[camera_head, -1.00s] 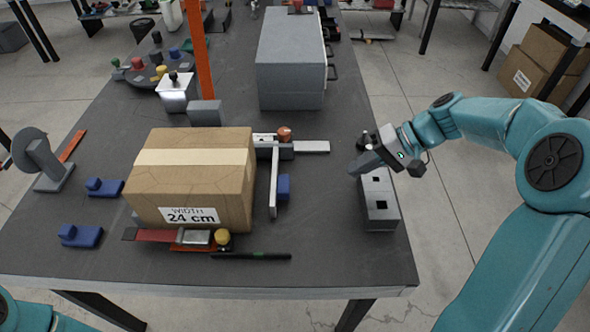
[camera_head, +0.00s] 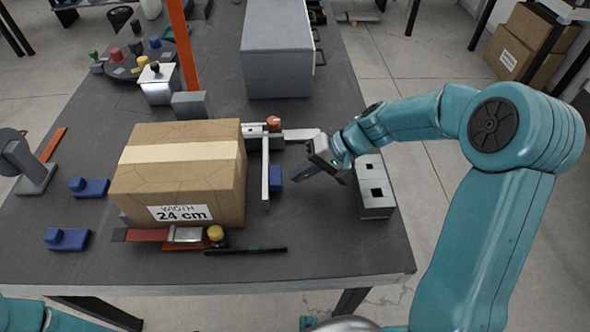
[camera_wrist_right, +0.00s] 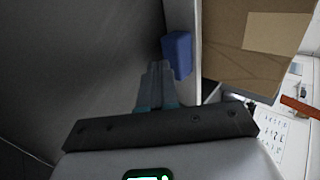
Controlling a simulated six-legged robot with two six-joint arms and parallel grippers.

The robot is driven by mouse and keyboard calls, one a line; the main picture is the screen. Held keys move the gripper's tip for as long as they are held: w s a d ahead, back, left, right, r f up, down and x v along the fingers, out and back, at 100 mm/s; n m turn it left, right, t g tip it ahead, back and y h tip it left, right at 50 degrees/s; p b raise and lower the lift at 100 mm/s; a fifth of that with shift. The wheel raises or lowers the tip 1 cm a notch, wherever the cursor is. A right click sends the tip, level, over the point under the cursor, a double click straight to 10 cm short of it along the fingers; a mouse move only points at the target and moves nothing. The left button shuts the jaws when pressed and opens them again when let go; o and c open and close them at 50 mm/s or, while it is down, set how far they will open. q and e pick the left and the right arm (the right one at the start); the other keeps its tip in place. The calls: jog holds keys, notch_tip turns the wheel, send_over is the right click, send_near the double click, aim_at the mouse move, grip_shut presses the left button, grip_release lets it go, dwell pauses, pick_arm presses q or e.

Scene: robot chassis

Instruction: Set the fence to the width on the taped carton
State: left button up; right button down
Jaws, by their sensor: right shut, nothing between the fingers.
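The taped carton (camera_head: 182,168) sits on the table with a label reading "WIDTH 24 cm" on its front. The fence (camera_head: 265,175), a thin grey upright plate, stands just right of the carton, with a blue block (camera_head: 276,178) on its right face. A grey rail (camera_head: 300,135) with an orange knob (camera_head: 273,123) runs at its back end. My right gripper (camera_head: 296,178) is shut and empty, a little right of the blue block. In the right wrist view, the shut fingertips (camera_wrist_right: 157,68) are close to the blue block (camera_wrist_right: 177,54); contact is unclear. My left gripper is out of view.
A grey block with square holes (camera_head: 374,187) stands at the table's right edge, beneath my right forearm. A dark rod (camera_head: 247,250) and a red strip (camera_head: 140,235) lie before the carton. A grey case (camera_head: 278,60) stands behind.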

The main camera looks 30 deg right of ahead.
aim_at(273, 175)
jog(key=shift+w+a, duration=0.3)
jog(key=shift+a, duration=0.25)
jog(key=shift+a, duration=0.1)
jog(key=a, duration=0.1)
jog(key=w+a, duration=0.1)
jog(key=w+a+b, duration=0.1)
jog(key=shift+a, duration=0.35)
jog(key=shift+s+d, duration=0.15)
